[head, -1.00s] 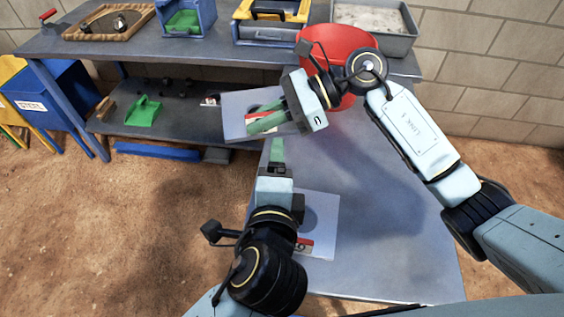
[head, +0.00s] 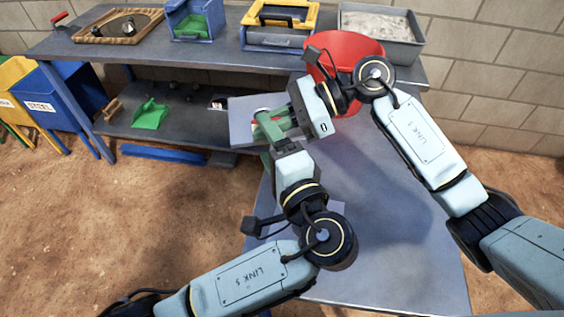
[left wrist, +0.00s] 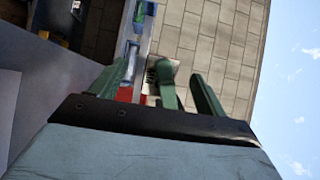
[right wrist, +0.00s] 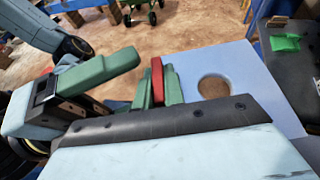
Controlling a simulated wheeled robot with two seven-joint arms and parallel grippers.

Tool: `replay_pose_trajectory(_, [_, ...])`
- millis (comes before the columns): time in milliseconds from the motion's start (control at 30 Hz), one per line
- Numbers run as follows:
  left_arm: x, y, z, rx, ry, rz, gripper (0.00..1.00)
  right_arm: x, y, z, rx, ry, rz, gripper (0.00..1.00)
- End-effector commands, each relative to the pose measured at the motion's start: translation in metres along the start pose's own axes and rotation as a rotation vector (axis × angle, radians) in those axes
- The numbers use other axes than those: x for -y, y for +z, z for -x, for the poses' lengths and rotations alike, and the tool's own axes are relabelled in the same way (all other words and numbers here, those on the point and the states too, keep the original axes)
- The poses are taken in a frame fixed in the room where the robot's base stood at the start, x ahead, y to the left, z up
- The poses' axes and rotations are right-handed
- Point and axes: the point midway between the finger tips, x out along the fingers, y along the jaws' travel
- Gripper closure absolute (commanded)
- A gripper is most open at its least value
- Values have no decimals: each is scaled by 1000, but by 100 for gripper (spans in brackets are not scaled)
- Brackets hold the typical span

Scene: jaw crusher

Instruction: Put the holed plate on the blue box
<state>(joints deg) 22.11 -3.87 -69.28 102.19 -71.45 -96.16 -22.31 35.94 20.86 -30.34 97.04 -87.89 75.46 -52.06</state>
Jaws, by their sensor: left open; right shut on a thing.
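The holed plate (head: 243,127), pale grey-blue and square, is off the table in my right gripper (head: 268,116). The right wrist view shows the plate (right wrist: 262,82) with its round hole, and a red piece (right wrist: 157,80) between the right green fingers. My left gripper (head: 267,143) is open close below and beside the right one; its green fingers (left wrist: 163,88) stand apart in the left wrist view. I cannot tell whether they touch the plate. A blue box (head: 190,22) with a green inside stands on the back bench.
A red bucket (head: 345,48) stands behind the right gripper. A grey tray (head: 413,38), a yellow-and-blue case (head: 281,30) and a wooden-framed tray (head: 119,27) are on the bench. A blue bin (head: 40,106) stands at left.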

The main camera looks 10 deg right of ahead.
Motion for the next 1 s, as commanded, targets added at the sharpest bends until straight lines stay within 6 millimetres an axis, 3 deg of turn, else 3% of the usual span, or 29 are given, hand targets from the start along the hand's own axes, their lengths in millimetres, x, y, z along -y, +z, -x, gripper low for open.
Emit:
replay_pose_trajectory(100, [0,0,-22,3,-2,-2,25,0,2,0,3,-2,4,100])
replay_pose_trajectory(300, [0,0,-43,1,0,-3,25,0,2,0,3,-2,4,100])
replay_pose_trajectory(700, [0,0,-49,0,1,-1,27,0,2,1,3,-2,4,100])
replay_pose_trajectory(1000, [0,0,-49,0,1,-1,66,0,2,0,3,-2,3,100])
